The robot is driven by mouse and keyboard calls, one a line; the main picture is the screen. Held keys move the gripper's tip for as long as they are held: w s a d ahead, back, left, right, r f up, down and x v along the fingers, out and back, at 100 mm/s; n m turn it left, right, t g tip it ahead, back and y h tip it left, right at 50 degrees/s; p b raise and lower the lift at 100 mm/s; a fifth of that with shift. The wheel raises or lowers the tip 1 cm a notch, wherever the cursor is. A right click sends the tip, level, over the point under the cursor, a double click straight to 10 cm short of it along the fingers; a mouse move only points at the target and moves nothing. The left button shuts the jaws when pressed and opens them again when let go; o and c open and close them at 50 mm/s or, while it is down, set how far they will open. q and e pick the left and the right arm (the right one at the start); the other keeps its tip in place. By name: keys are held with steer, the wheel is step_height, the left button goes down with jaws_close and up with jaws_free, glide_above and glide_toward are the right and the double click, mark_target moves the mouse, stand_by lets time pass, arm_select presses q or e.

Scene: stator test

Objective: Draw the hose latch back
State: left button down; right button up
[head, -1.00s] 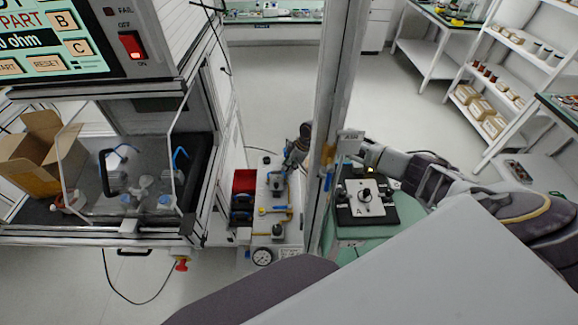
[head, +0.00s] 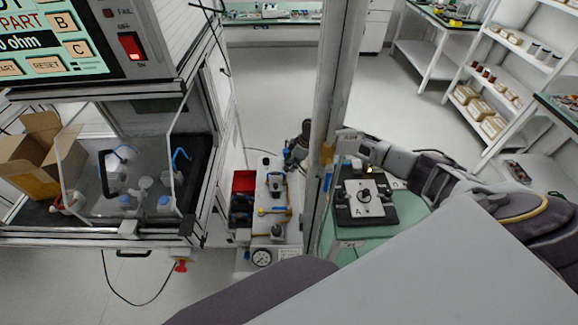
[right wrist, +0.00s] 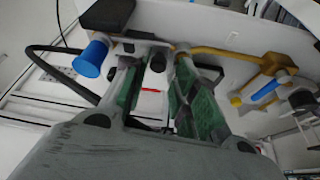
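My right gripper (right wrist: 158,72) has its two green-lined fingers apart in the right wrist view. A dark knob (right wrist: 158,60) shows between the fingertips, below a pale metal bracket; I cannot tell whether either finger touches it. A blue cylinder (right wrist: 92,57) with a dark hose near it sits just left of the fingers. Which part is the hose latch is not clear. In the head view my right gripper (head: 298,148) reaches past the post, at the back of the white panel unit (head: 265,232). My left gripper is not in view.
A yellow pipe (right wrist: 222,54) with a blue-handled valve (right wrist: 266,89) lies right of the fingers. A gauge (head: 262,257) and a red bin (head: 243,181) are by the panel unit. The upright post (head: 338,100) crosses my right arm. A black fixture (head: 365,198) stands right of it.

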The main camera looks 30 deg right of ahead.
steer(key=v, duration=0.9)
steer(key=shift+r, duration=0.25)
steer(key=shift+s+d, duration=0.1)
steer(key=shift+s, duration=0.1)
